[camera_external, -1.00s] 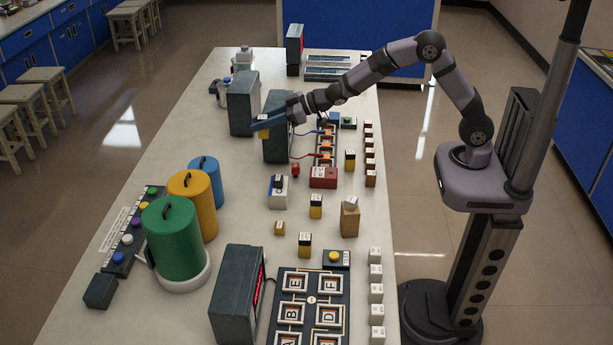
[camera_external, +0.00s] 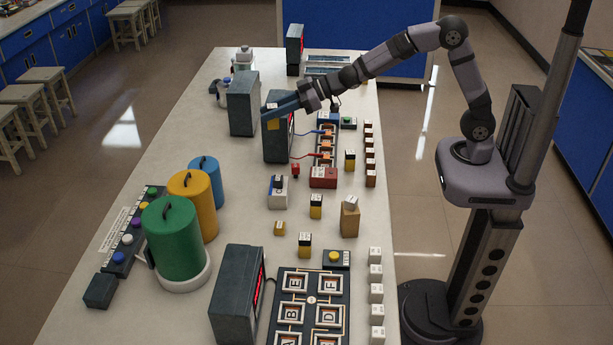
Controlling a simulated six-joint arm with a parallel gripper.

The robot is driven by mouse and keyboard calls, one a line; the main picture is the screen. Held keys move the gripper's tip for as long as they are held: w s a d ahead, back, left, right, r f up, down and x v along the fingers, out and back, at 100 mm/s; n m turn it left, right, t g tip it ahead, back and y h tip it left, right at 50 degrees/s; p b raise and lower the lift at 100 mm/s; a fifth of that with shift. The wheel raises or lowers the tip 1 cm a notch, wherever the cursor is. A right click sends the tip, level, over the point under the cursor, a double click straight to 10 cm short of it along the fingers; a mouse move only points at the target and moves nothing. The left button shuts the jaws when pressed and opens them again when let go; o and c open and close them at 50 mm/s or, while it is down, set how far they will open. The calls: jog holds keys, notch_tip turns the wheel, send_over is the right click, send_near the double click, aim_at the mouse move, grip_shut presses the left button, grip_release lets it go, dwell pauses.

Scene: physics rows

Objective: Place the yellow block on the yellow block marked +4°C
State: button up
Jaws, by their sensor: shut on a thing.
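My gripper (camera_external: 270,113), with blue fingers, is at the upper middle of the view, in front of a dark grey box. It is shut on a yellow block (camera_external: 272,123), which hangs just below the fingertips, above the table. Other small yellow blocks stand on the table: two-tone yellow and black ones (camera_external: 316,206), (camera_external: 304,245) and (camera_external: 350,160), and a small yellow cube (camera_external: 279,228). Their labels are too small to read, so I cannot tell which is marked +4°C.
A dark grey box (camera_external: 242,103) stands left of my gripper. Another dark grey box (camera_external: 277,150) is just below it. A circuit board with red and blue leads (camera_external: 325,147) is at right. Green, orange and blue canisters (camera_external: 175,238) stand at left.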

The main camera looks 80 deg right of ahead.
jog(key=s+a+f+n+g+y, duration=0.3)
jog(key=s+a+f+n+y, duration=0.25)
jog(key=s+a, duration=0.55)
jog(key=n+y+b, duration=0.1)
send_over(316, 197)
jog(key=shift+g, duration=0.3)
jog(key=shift+w+a+f, duration=0.1)
jog(key=shift+f, duration=2.3)
jog(key=shift+a+f, duration=0.1)
jog(key=shift+f, duration=2.3)
jog(key=shift+f, duration=0.15)
jog(key=o, duration=1.1)
jog(key=shift+d+r, duration=0.15)
jog(key=shift+r, duration=0.05)
jog(key=v, duration=1.1)
jog(key=shift+s+d+r, duration=0.1)
jog(key=shift+s+d, duration=0.2)
